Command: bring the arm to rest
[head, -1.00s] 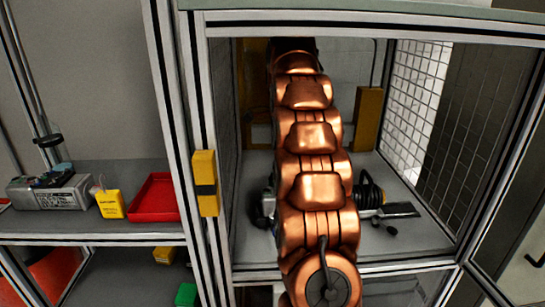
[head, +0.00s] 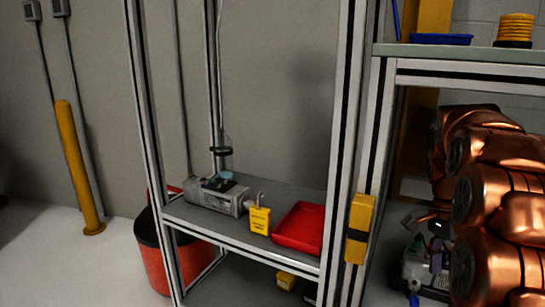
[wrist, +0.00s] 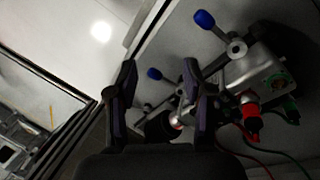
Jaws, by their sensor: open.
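My copper-coloured arm reaches into the framed enclosure at the right of the head view. My gripper (wrist: 159,75) has two dark fingers with purplish pads, standing apart in the wrist view. Nothing is visibly clamped between them. A grey metal device (wrist: 250,75) with red and green connectors lies beyond and to the right of the fingers. I cannot tell whether a finger touches the device. In the head view, my arm partly hides the device (head: 418,268).
A shelf left of the enclosure holds a grey boxed unit (head: 217,196), a yellow tag (head: 260,220) and a red tray (head: 299,229). A yellow block (head: 359,228) is on the frame post. A blue tray (head: 441,39) and yellow coil (head: 515,28) sit on top.

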